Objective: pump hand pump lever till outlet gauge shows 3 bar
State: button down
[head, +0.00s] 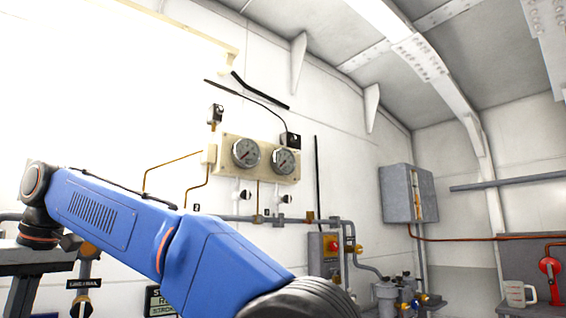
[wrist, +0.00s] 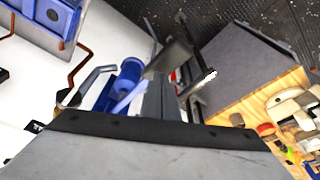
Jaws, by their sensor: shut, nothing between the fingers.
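Two round dial gauges, a left one (head: 246,153) and a right one (head: 284,161), sit on a cream panel in the head view. Their needles are too small to read, and I cannot tell which is the outlet gauge. In the wrist view a blue cylindrical fitting (wrist: 129,72) with bent grey rods stands by the white wall; it may be part of the hand pump. I cannot make out the lever for certain. My gripper (wrist: 163,95) is shut and empty in the wrist view, close to the blue fitting in the picture; contact cannot be told. It is outside the head view.
A grey cabinet (head: 408,194) hangs further right. A white jug (head: 517,293) and a red round fitting (head: 550,266) are at far right. A wooden surface (wrist: 245,105) holds several small items.

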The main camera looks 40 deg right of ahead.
jog(key=shift+s+d+f+x, duration=0.35)
jog(key=shift+s+d+x, duration=0.55)
jog(key=shift+x, duration=4.65)
jog(key=shift+w+a+r+v, duration=0.1)
jog(key=shift+w+a+v, duration=0.2)
jog(key=shift+v, duration=1.6)
jog(key=shift+w+a+r+v, duration=0.1)
jog(key=shift+w+a+v, duration=0.2)
jog(key=shift+v, duration=1.55)
jog(key=shift+w+a+r+v, duration=0.1)
jog(key=shift+w+a+v, duration=0.2)
jog(key=shift+v, duration=1.6)
